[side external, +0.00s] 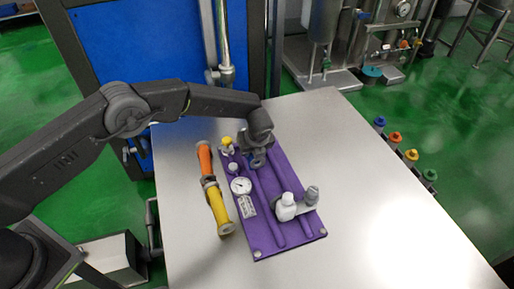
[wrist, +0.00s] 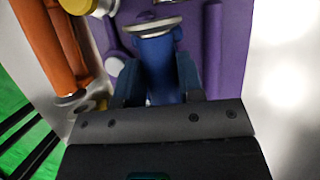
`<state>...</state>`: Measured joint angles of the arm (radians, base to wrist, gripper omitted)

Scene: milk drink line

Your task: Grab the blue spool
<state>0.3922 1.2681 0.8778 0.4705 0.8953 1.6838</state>
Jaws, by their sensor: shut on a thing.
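The blue spool (wrist: 157,60) has a pale round flange at its far end and shows in the wrist view between my two fingers. My gripper (wrist: 158,78) is shut on its blue body, with one finger on each side. In the side external view my gripper (side external: 256,158) is low over the far end of the purple board (side external: 262,204). There the spool (side external: 254,165) is mostly hidden by my gripper, with a little blue showing. I cannot tell whether the spool is touching the board.
An orange spool (side external: 205,160) and a yellow spool (side external: 216,207) lie left of the board. A gauge (side external: 241,186), a white bottle (side external: 286,208) and a grey-capped part (side external: 311,195) are on the board. The metal table (side external: 370,220) is clear to the right.

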